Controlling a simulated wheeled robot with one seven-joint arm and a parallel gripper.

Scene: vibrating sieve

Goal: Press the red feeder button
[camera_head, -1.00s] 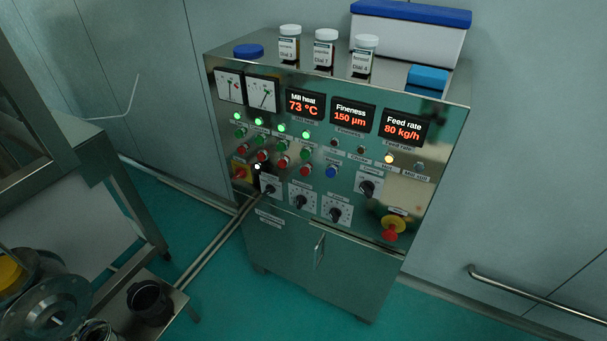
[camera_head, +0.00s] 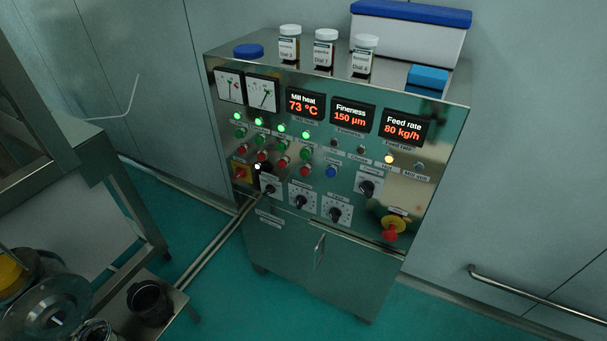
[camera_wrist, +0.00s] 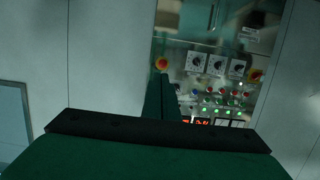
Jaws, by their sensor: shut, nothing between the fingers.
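The control panel (camera_head: 345,185) is a steel cabinet front. A row of red buttons crosses its left half below green buttons and lit green lamps; among them are a far-left red button (camera_head: 241,148), a second (camera_head: 262,156) and a third (camera_head: 283,162). Their labels are too small to read, so I cannot tell which is the feeder button. In the wrist view the panel (camera_wrist: 205,80) appears upside down beyond my gripper (camera_wrist: 164,80), with its small buttons apart from the fingers. My gripper is shut and empty; it is not in the head view.
A red emergency stop (camera_head: 391,232) on yellow sits at the panel's lower right. Black rotary dials (camera_head: 335,213) line the lower panel. Jars (camera_head: 325,50) and a blue-lidded box (camera_head: 410,35) stand on top. Metal equipment (camera_head: 50,310) fills the lower left.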

